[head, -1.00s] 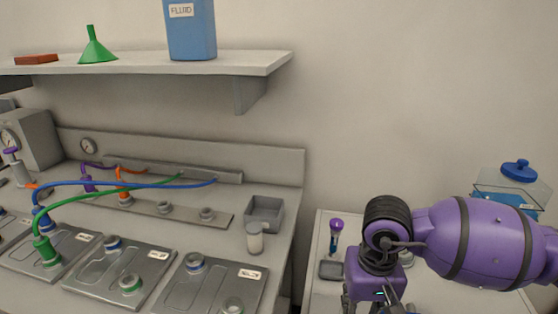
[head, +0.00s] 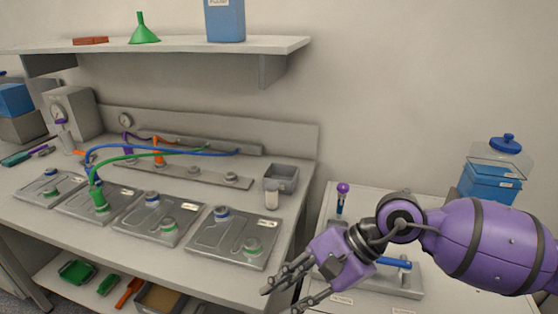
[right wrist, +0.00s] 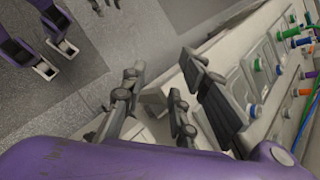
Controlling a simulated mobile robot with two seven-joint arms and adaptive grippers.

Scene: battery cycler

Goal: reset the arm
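My right arm (head: 490,240) is purple with dark bands and reaches in from the right in the head view. Its gripper (head: 287,292) hangs low at the front of the gap between the bench and the right-hand table. Its dark fingers are spread and hold nothing. In the right wrist view the same gripper (right wrist: 168,88) shows open and empty, with floor and the bench side beyond it. My left arm and gripper are not in the head view.
The bench (head: 150,250) carries several grey plates with ports and hoses. A small grey bin (head: 281,176) and a white-capped vial (head: 271,194) stand near its right end. The right table (head: 322,215) holds a purple-topped tube (head: 342,190) and a blue-lidded container (head: 490,180).

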